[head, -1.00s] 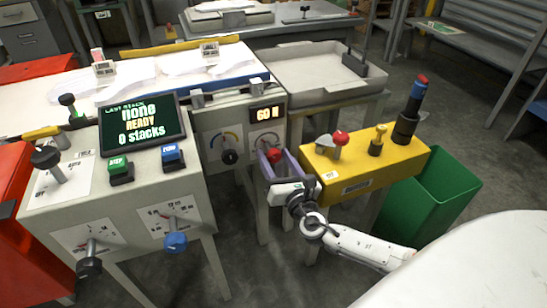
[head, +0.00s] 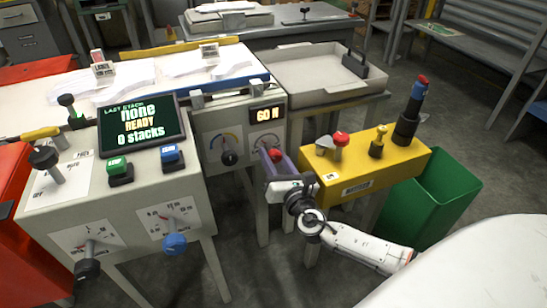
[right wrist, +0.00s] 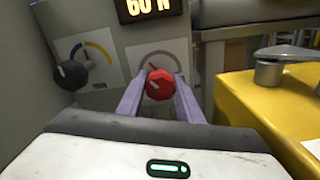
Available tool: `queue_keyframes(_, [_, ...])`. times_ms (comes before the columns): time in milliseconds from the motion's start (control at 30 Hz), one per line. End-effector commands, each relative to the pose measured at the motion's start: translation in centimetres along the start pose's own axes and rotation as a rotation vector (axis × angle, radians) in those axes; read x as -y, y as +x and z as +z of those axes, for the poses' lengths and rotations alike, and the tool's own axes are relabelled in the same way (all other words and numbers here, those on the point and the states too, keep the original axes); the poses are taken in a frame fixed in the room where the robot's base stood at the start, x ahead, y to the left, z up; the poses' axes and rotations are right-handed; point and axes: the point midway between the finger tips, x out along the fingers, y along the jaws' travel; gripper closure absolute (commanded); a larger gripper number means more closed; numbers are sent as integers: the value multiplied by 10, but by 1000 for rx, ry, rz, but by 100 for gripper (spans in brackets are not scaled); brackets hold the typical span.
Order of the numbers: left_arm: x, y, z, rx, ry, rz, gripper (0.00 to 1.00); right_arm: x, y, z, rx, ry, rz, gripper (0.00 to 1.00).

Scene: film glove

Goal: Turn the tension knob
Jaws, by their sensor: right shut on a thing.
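The red tension knob (right wrist: 160,85) sits on a white dial plate on the front of the grey machine, under a display reading 60 N (head: 268,114). The knob also shows in the head view (head: 275,154). My right gripper (right wrist: 160,88) has its two purple fingers on either side of the red knob and is shut on it. In the head view the right gripper (head: 275,158) reaches up to the knob from below right. My left gripper is not in view.
A black knob (right wrist: 71,75) on a coloured dial is left of the red one. A yellow box (head: 365,170) with levers stands close right of my gripper, a green bin (head: 435,200) beyond it. The console (head: 120,205) with screen is at left.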

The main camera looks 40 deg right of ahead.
Motion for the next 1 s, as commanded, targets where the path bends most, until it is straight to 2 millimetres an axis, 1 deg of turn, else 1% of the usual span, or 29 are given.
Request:
queue_keyframes(100, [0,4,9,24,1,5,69,1,0,-2,1,58,0,90])
queue_keyframes(200, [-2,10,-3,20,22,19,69,1,0,-3,0,128,0,90])
queue_keyframes(600, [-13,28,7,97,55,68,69,0,-1,-3,1,499,0,90])
queue_keyframes(1000, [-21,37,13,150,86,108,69,-1,0,-1,2,880,-1,90])
